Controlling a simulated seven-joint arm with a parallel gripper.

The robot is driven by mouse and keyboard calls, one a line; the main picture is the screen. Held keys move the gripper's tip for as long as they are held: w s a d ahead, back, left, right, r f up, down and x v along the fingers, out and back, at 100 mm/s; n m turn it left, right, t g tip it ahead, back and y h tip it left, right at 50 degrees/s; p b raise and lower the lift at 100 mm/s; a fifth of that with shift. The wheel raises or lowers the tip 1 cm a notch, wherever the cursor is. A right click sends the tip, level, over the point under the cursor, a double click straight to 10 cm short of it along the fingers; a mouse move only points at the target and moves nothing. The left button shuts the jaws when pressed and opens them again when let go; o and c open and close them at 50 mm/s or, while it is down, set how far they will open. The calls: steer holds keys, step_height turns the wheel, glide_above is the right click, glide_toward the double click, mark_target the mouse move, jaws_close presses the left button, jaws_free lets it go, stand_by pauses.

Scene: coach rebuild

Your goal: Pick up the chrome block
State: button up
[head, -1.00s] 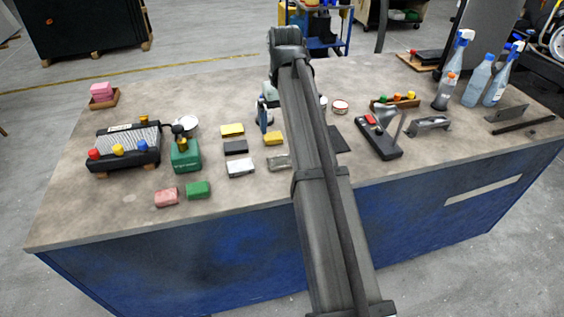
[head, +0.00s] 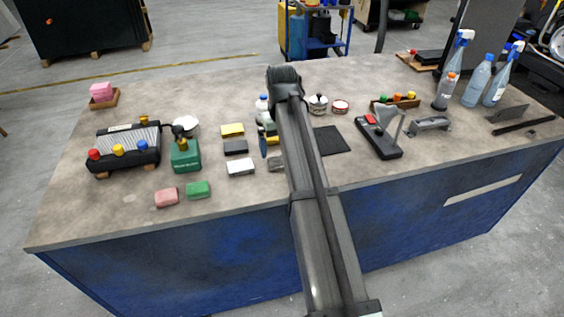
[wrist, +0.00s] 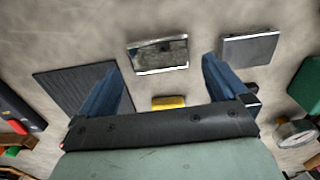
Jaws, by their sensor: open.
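The chrome block (wrist: 158,54) is a shiny, mirror-like block lying flat on the bench. In the wrist view it lies ahead of and between my fingertips, with a bright edge facing me. In the head view only its left part (head: 275,164) shows, since my arm hides the rest. My gripper (wrist: 160,67) is open and empty, with blue fingers spread wider than the block. In the head view my gripper (head: 265,140) is mostly hidden by my arm, over the bench behind the block.
A plain silver block (wrist: 250,48) lies to the right in the wrist view. A yellow block (wrist: 168,102) is partly hidden by my gripper's body. A dark mat (wrist: 66,82) lies flat at left. A green dispenser (head: 186,156) stands left in the head view.

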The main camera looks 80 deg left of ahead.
step_height(320, 180, down, 4)
steer(key=shift+f, duration=0.15)
steer(key=c, duration=0.9)
